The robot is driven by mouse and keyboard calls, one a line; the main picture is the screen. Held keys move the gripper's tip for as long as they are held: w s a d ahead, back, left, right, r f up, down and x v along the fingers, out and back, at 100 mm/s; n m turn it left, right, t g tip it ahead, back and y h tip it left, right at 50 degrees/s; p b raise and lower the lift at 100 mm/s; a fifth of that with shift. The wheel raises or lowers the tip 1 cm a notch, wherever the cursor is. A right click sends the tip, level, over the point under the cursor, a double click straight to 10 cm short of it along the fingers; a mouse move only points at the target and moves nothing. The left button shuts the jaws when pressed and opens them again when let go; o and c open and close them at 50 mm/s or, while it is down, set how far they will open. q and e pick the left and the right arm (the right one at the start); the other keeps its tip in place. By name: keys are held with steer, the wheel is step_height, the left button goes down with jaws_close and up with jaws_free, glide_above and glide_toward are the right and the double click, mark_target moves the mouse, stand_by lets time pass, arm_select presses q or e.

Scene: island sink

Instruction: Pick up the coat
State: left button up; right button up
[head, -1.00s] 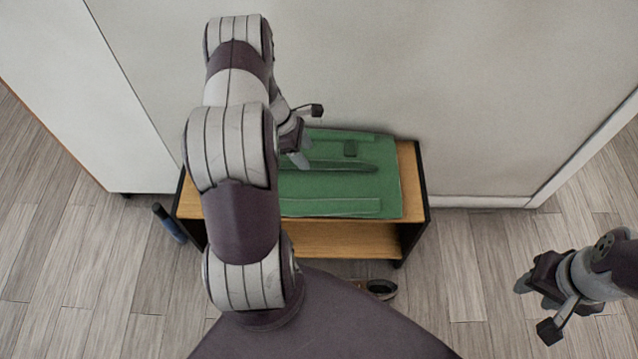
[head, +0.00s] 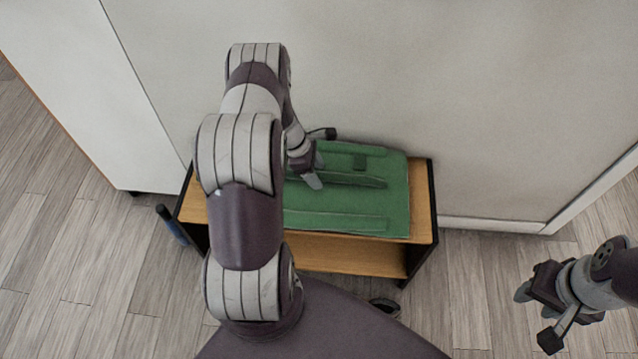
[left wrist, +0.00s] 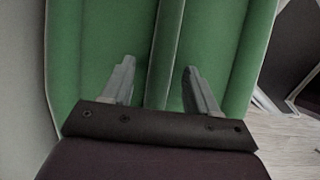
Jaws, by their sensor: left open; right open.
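The green coat (head: 345,213) lies folded flat on top of a low wooden bench in the head view. Its left part is hidden behind my left arm. My left gripper (head: 312,178) is over the coat near its middle. In the left wrist view the open fingers of my left gripper (left wrist: 160,80) point at the green coat (left wrist: 205,45), with a raised strip of cloth running between them. I cannot tell whether the fingers touch the cloth. My right gripper (head: 532,308) is open and empty, over the floor at the lower right, away from the coat.
The wooden bench (head: 424,205) has an open lower shelf and stands against a pale wall (head: 430,90). A dark blue object (head: 170,224) is at its left side. A dark shoe-like item (head: 385,306) lies on the floor in front. Floor to the right is clear.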

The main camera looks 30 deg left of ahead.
arm_select(q)
steer(key=shift+f, duration=0.15)
jaws_close()
stand_by(0.4)
